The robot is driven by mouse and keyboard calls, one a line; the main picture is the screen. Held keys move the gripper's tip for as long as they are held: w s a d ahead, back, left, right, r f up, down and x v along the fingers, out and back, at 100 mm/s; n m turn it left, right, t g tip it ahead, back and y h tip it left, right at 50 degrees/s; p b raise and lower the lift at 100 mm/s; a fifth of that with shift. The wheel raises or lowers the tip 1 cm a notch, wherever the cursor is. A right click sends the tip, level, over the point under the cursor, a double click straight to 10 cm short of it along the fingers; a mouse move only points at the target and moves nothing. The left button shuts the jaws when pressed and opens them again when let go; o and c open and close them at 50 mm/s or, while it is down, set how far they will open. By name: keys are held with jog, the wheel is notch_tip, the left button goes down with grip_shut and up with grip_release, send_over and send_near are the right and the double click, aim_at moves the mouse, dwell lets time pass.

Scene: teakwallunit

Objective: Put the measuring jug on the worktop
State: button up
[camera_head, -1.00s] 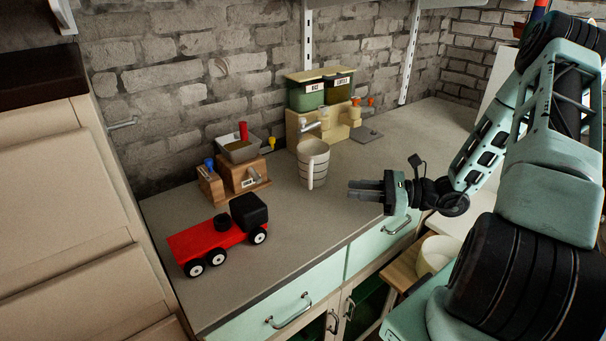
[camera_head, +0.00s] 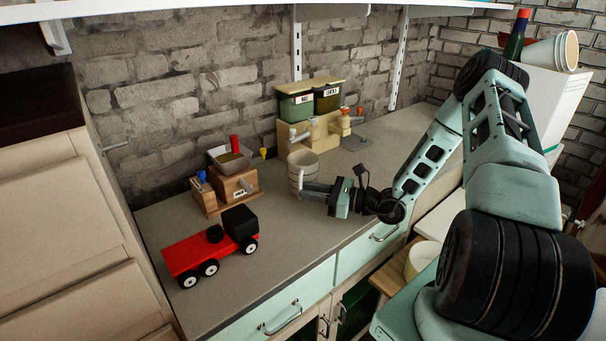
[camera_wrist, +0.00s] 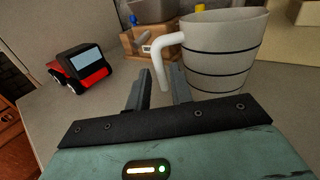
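The measuring jug (camera_head: 297,172) is a pale, tapered cup with thin dark bands and stands upright on the grey worktop (camera_head: 290,232). In the wrist view the jug (camera_wrist: 222,55) is at upper right, with its white handle (camera_wrist: 161,62) to the left. My gripper (camera_head: 306,189) is low over the worktop at the jug's front right. In the wrist view my gripper (camera_wrist: 161,80) is open, and the handle's lower end shows between its two fingers. I cannot tell whether either finger touches it.
A red toy truck (camera_head: 203,253) with a black cab stands at front left. Wooden blocks (camera_head: 235,186) with a grey tray (camera_head: 231,157) are left of the jug. A cream dispenser with green bins (camera_head: 297,108) stands behind it. Free worktop lies in front.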

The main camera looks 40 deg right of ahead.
jog(key=p+x, duration=0.2)
jog(key=x, duration=0.2)
jog(key=shift+w+a+r, duration=0.1)
jog(key=shift+w+a, duration=0.05)
jog(key=shift+w, duration=0.1)
jog(key=shift+w+a, duration=0.15)
jog(key=shift+w, duration=0.1)
grip_shut()
